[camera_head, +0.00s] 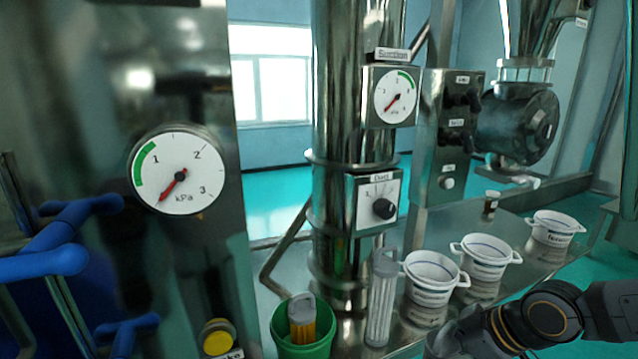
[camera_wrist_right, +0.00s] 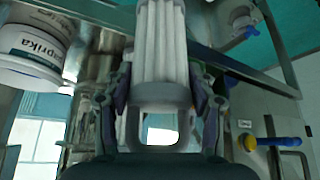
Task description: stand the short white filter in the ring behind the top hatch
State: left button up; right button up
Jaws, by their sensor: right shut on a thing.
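In the right wrist view, my right gripper (camera_wrist_right: 161,105) is shut on a white pleated filter (camera_wrist_right: 160,45), with one finger on each side of its grey loop-handle end. The filter's far end is cut off by the picture's edge, so its full length is hidden. In the head view, my right wrist (camera_head: 535,318) comes in from the lower right. The held filter does not show clearly there. Another white filter (camera_head: 381,305) with a grey handle stands upright on the steel bench. I cannot make out the top hatch or its ring. My left gripper is out of view.
A green bin (camera_head: 304,349) holds a yellow-orange filter (camera_head: 302,323). White tubs (camera_head: 432,278) stand in a row along the bench.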

jog(key=shift+n+g+y, duration=0.3)
jog(key=shift+n+y, duration=0.1)
jog(key=shift+n, duration=0.1)
jog(key=s+a, duration=0.1)
jog(key=s+a+f, duration=0.1)
jog(key=s+a, duration=0.1)
jog(key=s, duration=0.1)
jog(key=shift+a+f, duration=0.4)
